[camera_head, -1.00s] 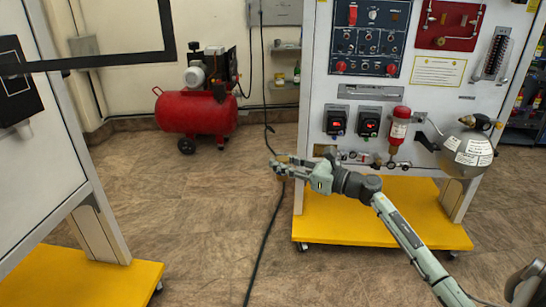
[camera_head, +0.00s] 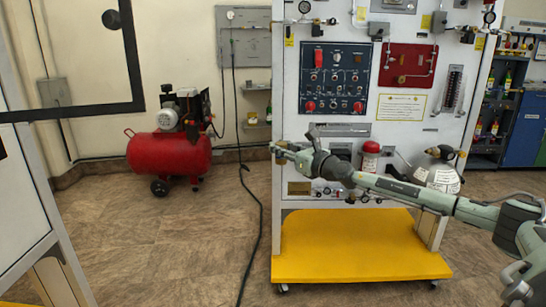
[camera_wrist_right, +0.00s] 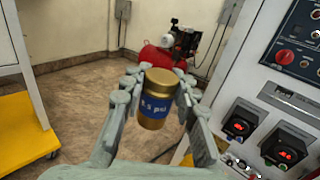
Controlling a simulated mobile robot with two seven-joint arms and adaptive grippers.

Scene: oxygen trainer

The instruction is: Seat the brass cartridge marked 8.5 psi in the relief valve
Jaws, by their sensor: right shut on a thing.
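My right gripper (camera_wrist_right: 160,97) is shut on a brass cartridge (camera_wrist_right: 160,82) in the right wrist view. The cartridge is upright, with a blue label that reads "5 psi" at its end; the first part of the number is partly cut off. In the head view my right gripper (camera_head: 285,150) is in front of the left edge of the trainer panel (camera_head: 290,215), with the arm reaching in from the right. The cartridge is too small to make out clearly there. I cannot identify the relief valve in these views. My left gripper is not in view.
A red compressor (camera_head: 168,152) stands at the back left. A black cable hangs to the floor. Open floor lies at the left.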

